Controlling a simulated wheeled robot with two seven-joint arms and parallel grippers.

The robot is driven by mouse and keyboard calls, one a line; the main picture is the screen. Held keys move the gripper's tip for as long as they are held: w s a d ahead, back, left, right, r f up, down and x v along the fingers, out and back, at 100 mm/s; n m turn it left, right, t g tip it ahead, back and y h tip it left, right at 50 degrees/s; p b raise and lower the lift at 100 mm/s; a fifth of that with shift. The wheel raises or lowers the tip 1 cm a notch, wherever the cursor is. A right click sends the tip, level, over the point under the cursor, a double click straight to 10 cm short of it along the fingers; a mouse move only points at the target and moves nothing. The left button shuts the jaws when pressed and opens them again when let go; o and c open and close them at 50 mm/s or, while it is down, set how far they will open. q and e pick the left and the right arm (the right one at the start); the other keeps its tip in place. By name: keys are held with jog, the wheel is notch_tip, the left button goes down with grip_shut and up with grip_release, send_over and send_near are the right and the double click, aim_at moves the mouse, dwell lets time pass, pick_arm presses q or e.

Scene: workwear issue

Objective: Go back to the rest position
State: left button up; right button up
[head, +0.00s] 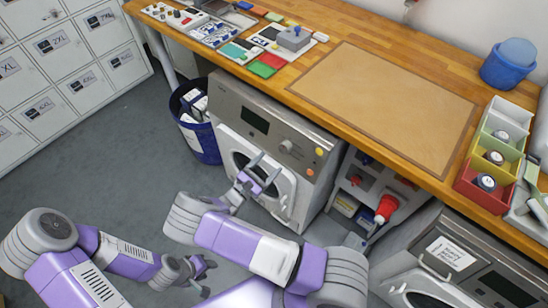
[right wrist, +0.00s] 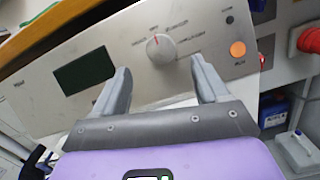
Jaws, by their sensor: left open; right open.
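My right gripper (head: 264,170) is open and empty, in front of the washing machine (head: 252,118) under the worktop. In the right wrist view, its two fingers (right wrist: 160,72) are spread, with the machine's control panel (right wrist: 95,72) and round dial (right wrist: 160,48) behind them. Whether the fingers touch the panel I cannot tell. My left gripper (head: 207,278) is open and empty, low over the grey floor at the lower middle of the head view.
A wooden worktop (head: 330,42) runs above the machines, with a brown mat (head: 385,105) and small bins (head: 500,118) on it. A blue waste bin (head: 203,143) stands left of the washer. Lockers (head: 62,50) line the left. Floor (head: 100,160) is open between.

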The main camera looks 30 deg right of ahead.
jog(key=shift+s+a, duration=0.1)
jog(key=shift+a, duration=0.15)
dwell(0.3)
